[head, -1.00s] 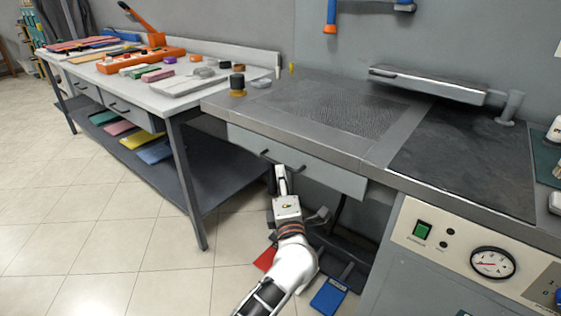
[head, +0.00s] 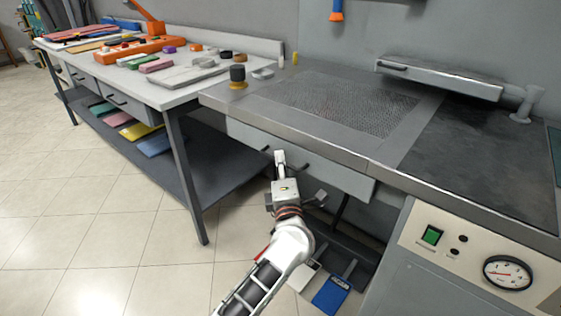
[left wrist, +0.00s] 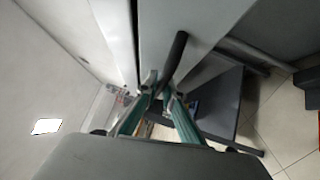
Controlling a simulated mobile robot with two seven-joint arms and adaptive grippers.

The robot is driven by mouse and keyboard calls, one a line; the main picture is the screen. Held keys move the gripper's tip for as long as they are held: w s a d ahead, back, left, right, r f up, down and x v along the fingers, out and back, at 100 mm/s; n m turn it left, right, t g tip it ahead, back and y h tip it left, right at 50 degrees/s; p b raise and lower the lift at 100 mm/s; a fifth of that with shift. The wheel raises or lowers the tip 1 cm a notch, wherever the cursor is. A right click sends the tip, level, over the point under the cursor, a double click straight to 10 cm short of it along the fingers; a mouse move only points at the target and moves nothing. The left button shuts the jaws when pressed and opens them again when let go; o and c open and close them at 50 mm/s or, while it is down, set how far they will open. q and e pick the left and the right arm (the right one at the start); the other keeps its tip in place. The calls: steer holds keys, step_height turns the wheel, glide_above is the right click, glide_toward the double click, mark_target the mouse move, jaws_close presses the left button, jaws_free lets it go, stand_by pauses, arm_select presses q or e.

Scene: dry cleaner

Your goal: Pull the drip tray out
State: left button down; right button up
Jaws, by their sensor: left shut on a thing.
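The drip tray (head: 335,178) is a grey drawer-like front under the perforated metal top in the head view. Its dark bar handle (head: 301,168) shows on either side of my left gripper (head: 280,158). In the left wrist view the handle (left wrist: 177,55) runs down between the teal fingers of my left gripper (left wrist: 162,92), which is shut on it. The tray's grey front (left wrist: 158,28) lies beside the handle there. The tray's inside is hidden, and I cannot tell how far out the tray stands. My right gripper is not in view.
A table (head: 150,92) with several small items stands at left. A control panel with a gauge (head: 508,272) is at lower right. Floor is free at lower left.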

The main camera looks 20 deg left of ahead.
arm_select(q)
steer(key=shift+s+a+r, duration=0.1)
steer(key=shift+s, duration=0.1)
steer(key=s+a+p, duration=0.3)
steer(key=s+p, duration=0.1)
steer(key=s, duration=0.6)
steer(key=s+a+p, duration=0.4)
steer(key=s, duration=0.6)
steer(key=s+a+p, duration=0.4)
steer(key=s+p, duration=0.1)
steer(key=s, duration=0.5)
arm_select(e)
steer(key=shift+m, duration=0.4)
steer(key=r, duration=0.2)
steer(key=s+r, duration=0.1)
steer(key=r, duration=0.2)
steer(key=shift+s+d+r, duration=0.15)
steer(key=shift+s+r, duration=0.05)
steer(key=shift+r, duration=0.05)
arm_select(q)
steer(key=c, duration=2.4)
jaws_free()
steer(key=shift+c, duration=0.2)
steer(key=shift+d, duration=0.1)
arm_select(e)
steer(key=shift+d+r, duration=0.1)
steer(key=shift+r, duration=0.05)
